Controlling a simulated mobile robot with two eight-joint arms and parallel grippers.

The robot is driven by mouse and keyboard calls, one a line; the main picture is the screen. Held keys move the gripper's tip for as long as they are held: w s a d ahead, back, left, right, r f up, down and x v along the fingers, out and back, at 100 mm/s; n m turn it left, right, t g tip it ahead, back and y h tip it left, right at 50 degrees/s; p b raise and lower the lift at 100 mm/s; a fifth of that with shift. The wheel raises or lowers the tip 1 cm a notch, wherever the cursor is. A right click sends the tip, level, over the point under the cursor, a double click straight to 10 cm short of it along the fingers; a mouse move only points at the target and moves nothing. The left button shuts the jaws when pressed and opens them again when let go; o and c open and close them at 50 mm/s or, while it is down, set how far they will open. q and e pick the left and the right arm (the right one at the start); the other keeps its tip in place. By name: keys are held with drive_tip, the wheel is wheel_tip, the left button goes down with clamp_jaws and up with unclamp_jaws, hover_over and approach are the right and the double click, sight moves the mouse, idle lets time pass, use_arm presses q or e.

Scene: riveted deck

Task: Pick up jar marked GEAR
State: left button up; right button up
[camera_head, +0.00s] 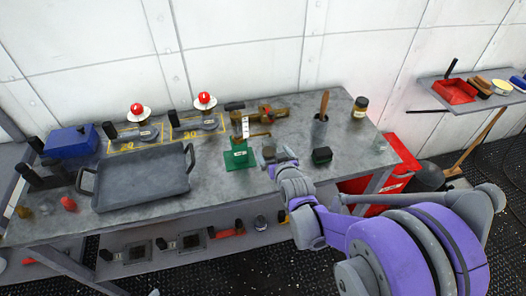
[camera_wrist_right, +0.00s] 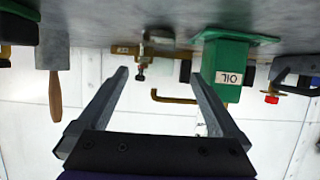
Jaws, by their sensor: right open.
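A small dark jar with a pale label (camera_head: 360,107) stands upright at the back right of the workbench. Its lettering is too small to read, so I cannot tell whether it says GEAR. My right gripper (camera_head: 279,153) is open and empty above the front middle of the bench, left of and nearer than this jar. In the right wrist view, the open fingers (camera_wrist_right: 158,76) have nothing between them that they touch. A dark object at that view's upper left edge is cut off, and I cannot tell what it is. My left gripper is not in view.
A grey tray (camera_head: 142,180) fills the bench's left.

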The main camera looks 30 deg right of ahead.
sight(268, 139)
drive_tip(key=x, duration=0.3)
drive_tip(key=shift+w+d+f, duration=0.15)
drive_tip(key=shift+w, duration=0.2)
drive_tip(key=shift+d+r+p+x, duration=0.1)
drive_tip(key=shift+r+p+x, duration=0.1)
drive_tip(key=shift+x, duration=1.2)
drive_tip(key=shift+d+r+p+x, duration=0.1)
drive_tip(key=shift+r+x, duration=0.1)
drive_tip(key=shift+x, duration=1.15)
clamp_jaws()
drive_tip(key=shift+r, duration=0.15)
